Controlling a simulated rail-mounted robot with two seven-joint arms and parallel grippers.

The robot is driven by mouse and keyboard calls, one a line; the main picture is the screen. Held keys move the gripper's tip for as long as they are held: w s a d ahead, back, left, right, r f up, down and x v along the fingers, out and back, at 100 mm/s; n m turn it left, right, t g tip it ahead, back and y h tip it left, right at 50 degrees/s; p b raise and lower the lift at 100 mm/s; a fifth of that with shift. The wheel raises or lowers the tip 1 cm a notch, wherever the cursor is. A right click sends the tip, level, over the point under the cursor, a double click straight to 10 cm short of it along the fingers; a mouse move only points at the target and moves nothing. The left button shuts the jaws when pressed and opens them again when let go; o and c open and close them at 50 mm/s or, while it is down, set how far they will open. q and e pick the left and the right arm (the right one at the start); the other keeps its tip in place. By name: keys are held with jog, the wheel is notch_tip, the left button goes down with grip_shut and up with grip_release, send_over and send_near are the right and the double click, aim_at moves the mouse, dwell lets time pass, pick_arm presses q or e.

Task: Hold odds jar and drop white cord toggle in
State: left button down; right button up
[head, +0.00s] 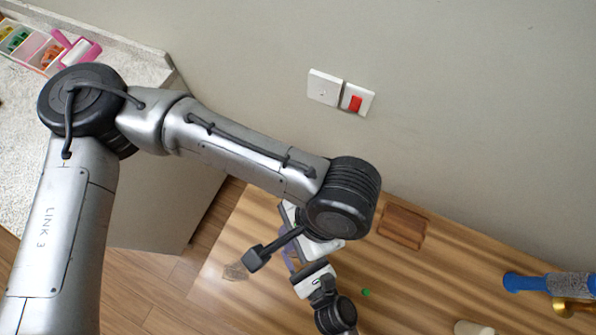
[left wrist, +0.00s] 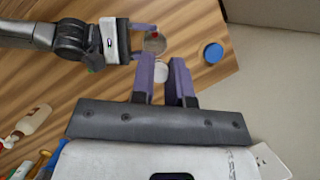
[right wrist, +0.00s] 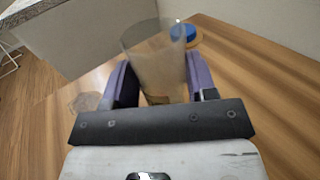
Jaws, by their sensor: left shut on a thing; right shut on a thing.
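The odds jar is a clear, see-through cup (right wrist: 155,62) held upright-looking between the purple fingers of my right gripper (right wrist: 158,85). In the left wrist view the jar (left wrist: 155,43) shows its round outline with a small red spot, and my right gripper (left wrist: 148,43) closes on it from the left. My left gripper (left wrist: 162,78) is shut on a small white round piece, the cord toggle (left wrist: 160,72), which appears just beside the jar's outline. Their height difference cannot be told. In the head view my left arm hides most of both grippers and the jar.
A round blue lid (left wrist: 213,53) lies on the wooden table near the jar. A brown wooden tray (head: 403,228), a green bit (head: 366,292), a blue-ended roll (head: 525,282) and a see-through greyish piece (head: 236,271) also lie there. The wall stands behind the table.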

pick_arm(q)
jog(key=w+d+f+x, duration=0.1)
jog(key=x, duration=0.7)
jog(key=shift+w+d+f, duration=0.15)
jog(key=shift+w+f, duration=0.05)
jog(key=shift+f, duration=0.05)
jog(key=c, duration=1)
grip_release()
jog(key=shift+c, duration=0.2)
jog(key=shift+r, duration=0.1)
jog(key=v, duration=1.2)
